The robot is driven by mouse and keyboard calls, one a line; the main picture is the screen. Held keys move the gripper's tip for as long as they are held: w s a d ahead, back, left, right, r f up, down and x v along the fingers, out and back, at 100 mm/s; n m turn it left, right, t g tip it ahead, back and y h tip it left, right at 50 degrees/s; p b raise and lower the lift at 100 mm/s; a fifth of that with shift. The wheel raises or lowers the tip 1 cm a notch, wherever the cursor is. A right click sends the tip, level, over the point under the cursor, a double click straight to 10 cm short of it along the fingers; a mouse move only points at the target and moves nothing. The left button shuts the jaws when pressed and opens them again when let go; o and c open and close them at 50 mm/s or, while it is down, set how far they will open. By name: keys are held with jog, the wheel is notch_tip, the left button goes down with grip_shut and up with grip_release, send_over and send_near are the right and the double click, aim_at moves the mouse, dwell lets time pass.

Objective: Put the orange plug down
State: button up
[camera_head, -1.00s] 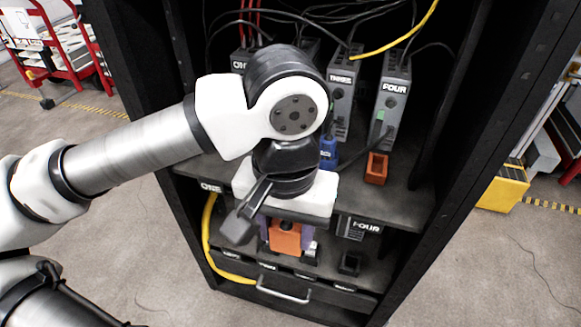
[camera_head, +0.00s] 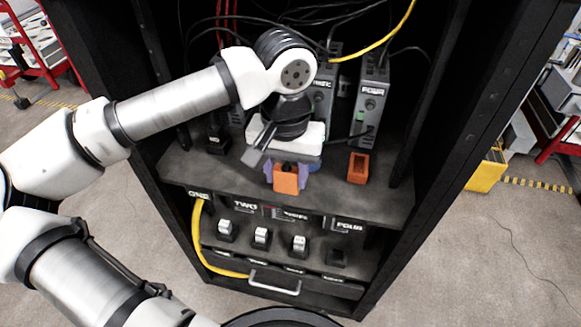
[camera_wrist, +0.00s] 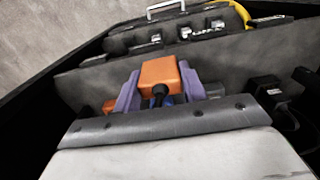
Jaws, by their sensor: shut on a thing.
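My gripper (camera_head: 286,179) is shut on an orange plug (camera_head: 287,180), with a purple finger on each side of it. In the wrist view the plug (camera_wrist: 160,75) sits between the purple fingers (camera_wrist: 157,90), with a dark round end facing the camera. In the head view the plug is over the front part of the upper shelf (camera_head: 330,195). I cannot tell whether it touches the shelf. A second orange block (camera_head: 358,168) with a dark opening stands on that shelf to the right.
Device boxes (camera_head: 370,103), one labelled FOUR, stand behind on the shelf with cables. A lower ledge holds several small connectors (camera_head: 261,237) above a drawer handle (camera_head: 274,284). A yellow cable (camera_head: 200,245) hangs at the left. Cabinet walls close in both sides.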

aim_at(290, 174)
jog(key=w, duration=0.1)
jog(key=w+d, duration=0.1)
jog(key=w, duration=0.1)
jog(key=shift+w, duration=0.1)
jog(key=shift+f, duration=1.75)
jog(key=shift+f+b, duration=0.15)
jog(key=shift+b, duration=0.2)
jog(key=o, duration=0.9)
notch_tip(290, 174, up, 8)
jog(key=shift+f+p, duration=0.1)
jog(key=shift+p, duration=0.6)
